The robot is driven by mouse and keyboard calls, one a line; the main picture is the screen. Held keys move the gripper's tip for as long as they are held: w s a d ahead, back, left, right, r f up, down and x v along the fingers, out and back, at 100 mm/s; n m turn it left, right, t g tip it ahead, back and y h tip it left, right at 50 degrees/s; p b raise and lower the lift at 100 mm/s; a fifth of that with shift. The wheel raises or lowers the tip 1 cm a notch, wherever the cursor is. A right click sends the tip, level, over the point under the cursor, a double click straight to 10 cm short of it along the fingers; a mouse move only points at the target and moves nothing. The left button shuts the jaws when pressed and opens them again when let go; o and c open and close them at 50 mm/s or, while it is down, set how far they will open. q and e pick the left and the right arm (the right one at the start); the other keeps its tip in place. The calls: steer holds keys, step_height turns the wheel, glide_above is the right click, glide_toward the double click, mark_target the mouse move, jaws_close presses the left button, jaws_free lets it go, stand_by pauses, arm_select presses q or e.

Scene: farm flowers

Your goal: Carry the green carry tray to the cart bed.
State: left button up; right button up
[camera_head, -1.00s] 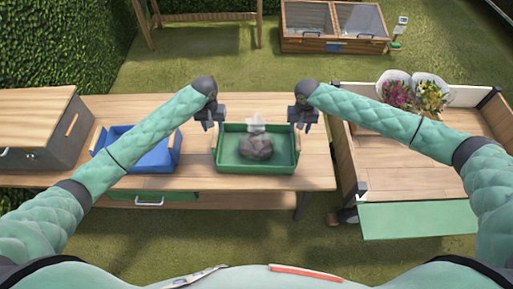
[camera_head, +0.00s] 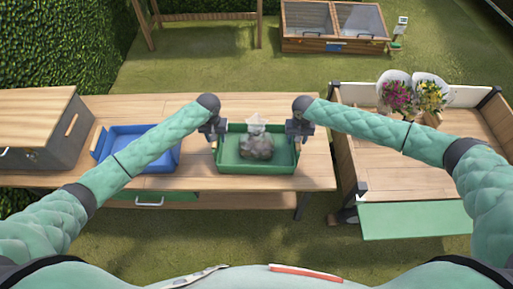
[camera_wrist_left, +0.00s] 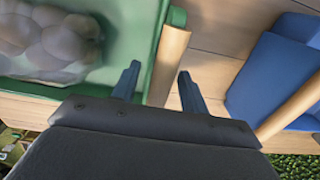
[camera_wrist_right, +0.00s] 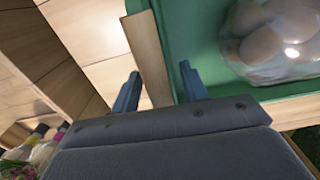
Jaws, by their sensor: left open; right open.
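The green carry tray (camera_head: 256,168) sits on the wooden table with a clear bag of brownish round things (camera_head: 257,147) inside. My left gripper (camera_head: 213,134) is at the tray's left end. In the left wrist view its open fingers (camera_wrist_left: 157,82) stand on either side of the tray's wooden handle (camera_wrist_left: 170,62). My right gripper (camera_head: 299,132) is at the right end. In the right wrist view its open fingers (camera_wrist_right: 160,90) stand on either side of the other wooden handle (camera_wrist_right: 147,58). The cart bed (camera_head: 395,178) is at the right, with its wooden floor largely bare.
A blue tray (camera_head: 160,160) stands left of the green one, near a grey box with a wooden lid (camera_head: 45,130). Two wrapped flower bunches (camera_head: 412,95) stand at the cart's back edge. A gap separates the table (camera_head: 230,183) from the cart. A green flap (camera_head: 415,221) hangs at the cart's front.

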arm_select(q)
steer(key=shift+f, duration=0.15)
arm_select(e)
steer(key=shift+f, duration=0.15)
arm_select(q)
jaws_close()
arm_select(e)
jaws_close()
arm_select(q)
steer(key=shift+w+r, duration=0.1)
steer(key=shift+r, duration=0.15)
arm_select(e)
steer(key=shift+w+d+r, duration=0.1)
steer(key=shift+r, duration=0.1)
